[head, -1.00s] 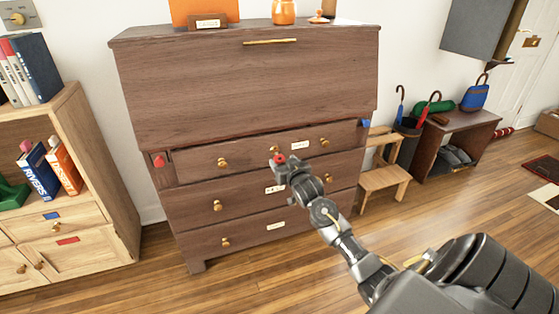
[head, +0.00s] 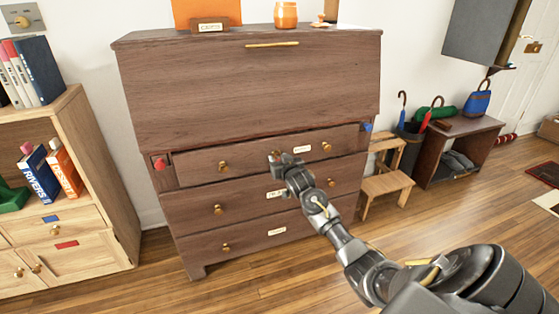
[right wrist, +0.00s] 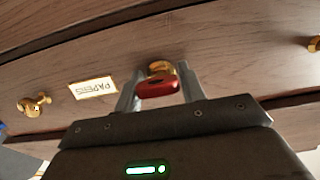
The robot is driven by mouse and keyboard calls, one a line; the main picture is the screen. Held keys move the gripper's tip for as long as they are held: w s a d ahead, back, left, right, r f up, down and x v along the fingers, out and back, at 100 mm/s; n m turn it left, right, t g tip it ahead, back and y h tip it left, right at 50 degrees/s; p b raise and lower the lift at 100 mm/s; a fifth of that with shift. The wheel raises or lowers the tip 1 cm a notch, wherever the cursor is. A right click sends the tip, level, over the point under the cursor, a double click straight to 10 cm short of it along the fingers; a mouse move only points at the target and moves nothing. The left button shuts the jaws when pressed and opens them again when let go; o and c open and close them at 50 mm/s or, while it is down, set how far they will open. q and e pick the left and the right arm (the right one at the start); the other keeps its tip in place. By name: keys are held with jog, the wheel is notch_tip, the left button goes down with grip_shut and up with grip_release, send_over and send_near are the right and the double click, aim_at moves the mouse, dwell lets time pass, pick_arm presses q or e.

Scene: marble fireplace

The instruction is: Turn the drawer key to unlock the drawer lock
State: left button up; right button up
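The drawer key has a red head, seen in the right wrist view (right wrist: 158,89). It sits in the brass lock (right wrist: 161,69) on the front of the top drawer (head: 253,157) of the dark wood desk. My right gripper (head: 280,160) is at the lock, its fingers on either side of the red head. They appear to touch both edges of the head, which fills the gap between them. In the head view the gripper hides most of the key. The top drawer looks closed. My left gripper is not in view.
Brass knobs (head: 224,166) flank the lock on the top drawer, and a label (head: 302,149) is right of it. A pale bookcase (head: 95,150) stands left. A wooden step stool (head: 386,184) and a bench (head: 468,130) stand right. The floor in front is clear.

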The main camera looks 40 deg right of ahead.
jog(key=c, duration=0.5)
jog(key=shift+r+n+p, duration=0.1)
jog(key=shift+n+p, duration=0.3)
jog(key=shift+n, duration=0.2)
jog(key=shift+n+h+p, duration=0.5)
jog(key=shift+n, duration=0.5)
jog(key=shift+d+n+h+p, duration=0.1)
jog(key=shift+n+h+p, duration=0.2)
jog(key=shift+n, duration=0.7)
jog(key=shift+n+p, duration=0.45)
jog(key=shift+n, duration=0.25)
jog(key=shift+n+h+p, duration=0.3)
jog(key=shift+n+p, duration=0.15)
jog(key=shift+n, duration=1.55)
